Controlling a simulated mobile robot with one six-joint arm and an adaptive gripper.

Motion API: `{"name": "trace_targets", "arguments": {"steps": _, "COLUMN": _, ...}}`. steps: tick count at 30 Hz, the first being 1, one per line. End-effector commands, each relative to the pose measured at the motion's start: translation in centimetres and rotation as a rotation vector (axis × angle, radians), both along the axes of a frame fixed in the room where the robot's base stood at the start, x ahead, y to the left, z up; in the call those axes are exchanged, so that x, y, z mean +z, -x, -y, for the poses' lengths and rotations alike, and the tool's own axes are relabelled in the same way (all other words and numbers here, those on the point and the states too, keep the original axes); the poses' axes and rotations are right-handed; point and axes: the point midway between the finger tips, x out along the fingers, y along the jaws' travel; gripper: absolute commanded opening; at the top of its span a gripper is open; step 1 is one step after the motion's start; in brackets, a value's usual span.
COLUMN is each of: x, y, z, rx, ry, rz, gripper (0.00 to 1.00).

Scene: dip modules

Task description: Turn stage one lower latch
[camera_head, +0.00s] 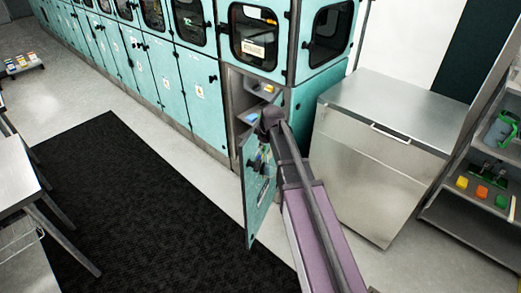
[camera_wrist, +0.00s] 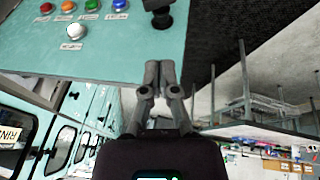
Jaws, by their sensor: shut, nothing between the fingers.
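The lower teal door (camera_head: 260,205) of the machine's end module stands swung out from its cabinet in the head view. A dark latch handle (camera_head: 254,166) shows on the door's face. In the wrist view a teal panel (camera_wrist: 110,60) fills the upper left, with a black latch knob (camera_wrist: 160,14) at its edge. My gripper (camera_wrist: 160,70) is shut and empty. Its fingertips show below the knob in the picture, apart from it. In the head view my arm reaches to the door's upper part, and the fingers cannot be made out there.
Coloured buttons (camera_wrist: 91,5) line the panel. The open cabinet (camera_head: 238,105) shows a grey interior. A steel chest (camera_head: 370,150) stands close on the right, with a shelf rack (camera_head: 470,220) beyond. A black mat (camera_head: 130,210) covers clear floor at left, beside a table (camera_head: 15,180).

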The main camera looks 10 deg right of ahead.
Motion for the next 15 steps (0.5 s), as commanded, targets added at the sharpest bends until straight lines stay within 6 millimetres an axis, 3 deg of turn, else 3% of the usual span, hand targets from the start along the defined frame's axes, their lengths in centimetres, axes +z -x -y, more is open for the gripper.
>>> {"name": "trace_targets", "arguments": {"steps": 15, "x": -3.7, "y": -1.2, "z": -0.5, "rx": 0.000, "ry": 0.000, "rz": 0.000, "gripper": 0.00}}
